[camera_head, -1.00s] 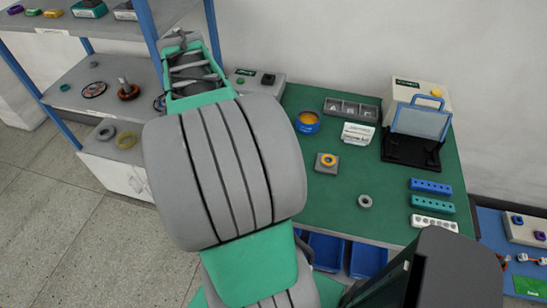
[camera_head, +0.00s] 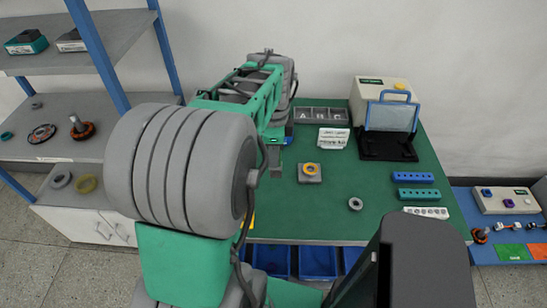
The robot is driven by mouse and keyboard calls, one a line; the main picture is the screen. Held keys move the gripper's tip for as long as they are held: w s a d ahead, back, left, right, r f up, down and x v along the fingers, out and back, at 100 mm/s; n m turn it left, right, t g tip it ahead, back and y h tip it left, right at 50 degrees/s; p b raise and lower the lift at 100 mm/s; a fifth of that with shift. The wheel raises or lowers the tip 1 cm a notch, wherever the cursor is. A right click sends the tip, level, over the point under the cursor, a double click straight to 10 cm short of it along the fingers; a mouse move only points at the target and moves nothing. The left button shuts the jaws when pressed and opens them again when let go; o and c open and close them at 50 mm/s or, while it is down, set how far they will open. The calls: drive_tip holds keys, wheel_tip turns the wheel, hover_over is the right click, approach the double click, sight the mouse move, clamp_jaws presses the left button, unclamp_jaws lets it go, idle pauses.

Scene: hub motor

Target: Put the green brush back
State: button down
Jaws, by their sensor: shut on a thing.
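My arm reaches up and across the left of the bench, and its wrist hangs over the bench's back left part. The end of my gripper (camera_head: 275,168) shows only as a small grey piece below the wrist, left of the grey block with the yellow ring (camera_head: 310,171). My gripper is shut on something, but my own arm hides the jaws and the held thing. I cannot make out the green brush anywhere. A compartment tray with letters (camera_head: 321,115) stands just right of my wrist at the back of the bench.
A white label stand (camera_head: 332,138), a white box with a blue-framed screen (camera_head: 390,115) and a grey ring (camera_head: 355,204) are on the green bench (camera_head: 330,220). Blue, teal and white hole blocks (camera_head: 417,194) lie at the right. Shelves (camera_head: 90,125) stand left.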

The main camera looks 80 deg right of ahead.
drive_tip(key=shift+w+d+f+p, duration=0.4)
drive_tip(key=shift+d+f, duration=1.05)
drive_tip(key=shift+f, duration=0.35)
drive_tip(key=shift+w+d+f+p, duration=0.4)
drive_tip(key=shift+d+f, duration=1.05)
drive_tip(key=shift+f, duration=0.35)
drive_tip(key=shift+w+d+f+p, duration=0.4)
drive_tip(key=shift+d+f, duration=1.05)
drive_tip(key=shift+f, duration=0.35)
drive_tip(key=c, duration=1.8)
unclamp_jaws()
drive_tip(key=shift+f, duration=0.2)
drive_tip(key=o, duration=0.5)
drive_tip(key=shift+r, duration=0.15)
